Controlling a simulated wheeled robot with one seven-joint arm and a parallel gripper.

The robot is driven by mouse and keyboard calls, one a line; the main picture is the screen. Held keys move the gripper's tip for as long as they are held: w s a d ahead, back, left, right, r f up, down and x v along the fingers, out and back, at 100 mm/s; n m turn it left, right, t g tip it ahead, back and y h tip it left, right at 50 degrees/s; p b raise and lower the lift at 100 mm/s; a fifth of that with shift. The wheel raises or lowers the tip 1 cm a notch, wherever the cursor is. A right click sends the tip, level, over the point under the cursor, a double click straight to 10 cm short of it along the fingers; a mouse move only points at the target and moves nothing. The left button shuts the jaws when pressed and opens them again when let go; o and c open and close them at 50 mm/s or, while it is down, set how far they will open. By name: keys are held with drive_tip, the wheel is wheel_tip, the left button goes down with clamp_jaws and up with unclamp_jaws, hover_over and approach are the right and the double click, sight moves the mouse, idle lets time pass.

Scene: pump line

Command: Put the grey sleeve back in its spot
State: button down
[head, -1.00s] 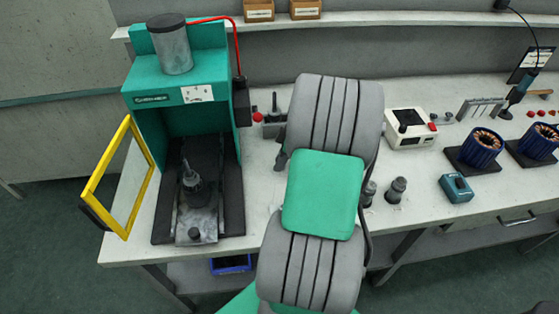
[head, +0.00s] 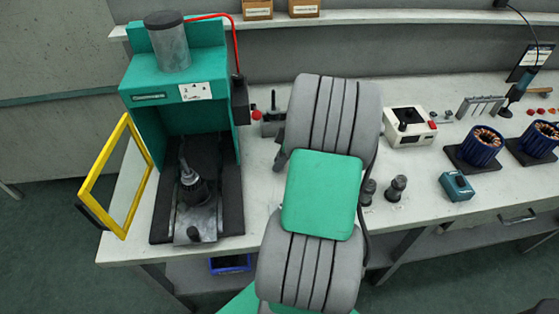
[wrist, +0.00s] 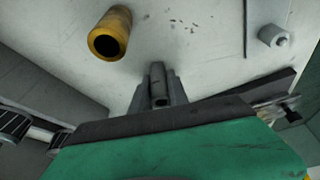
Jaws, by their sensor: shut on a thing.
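In the wrist view, my gripper (wrist: 159,92) is shut on a small dark grey sleeve (wrist: 159,82), whose open end faces the camera. The sleeve is over the pale bench top; I cannot tell whether it touches it. In the head view my arm hides the gripper and the sleeve. I cannot pick out the sleeve's spot for sure. A grey peg (wrist: 274,36) stands on a light plate at the upper right of the wrist view.
A brass-coloured sleeve (wrist: 110,33) is on the bench near my gripper. A green press (head: 180,95) with an open yellow-framed door (head: 116,176) stands left of my arm. Right of it are dark posts (head: 397,187), a white box (head: 410,126), a teal box (head: 457,186) and blue-cased coils (head: 481,147).

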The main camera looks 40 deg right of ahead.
drive_tip(key=c, duration=1.2)
unclamp_jaws()
drive_tip(key=shift+o, duration=0.5)
drive_tip(key=shift+o, duration=0.8)
drive_tip(key=shift+r, duration=0.1)
drive_tip(key=shift+r+p, duration=1.9)
drive_tip(key=shift+r, duration=1.1)
